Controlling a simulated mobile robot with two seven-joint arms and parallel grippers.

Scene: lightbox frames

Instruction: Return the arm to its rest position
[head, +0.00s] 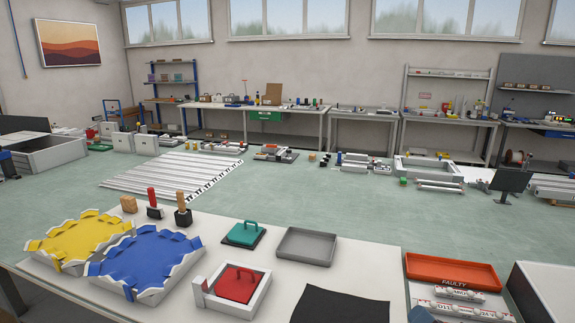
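Neither of my grippers shows in the head view, and I see no arm that I can be sure is mine.
A grey tray (306,246) and a black sheet (340,306) lie on the table. A wooden block (129,204) and two handled tools stand behind the frames. An orange tray (453,270) marked FAULTY is at right. A monitor (511,181) stands beyond it. Several benches line the back wall.

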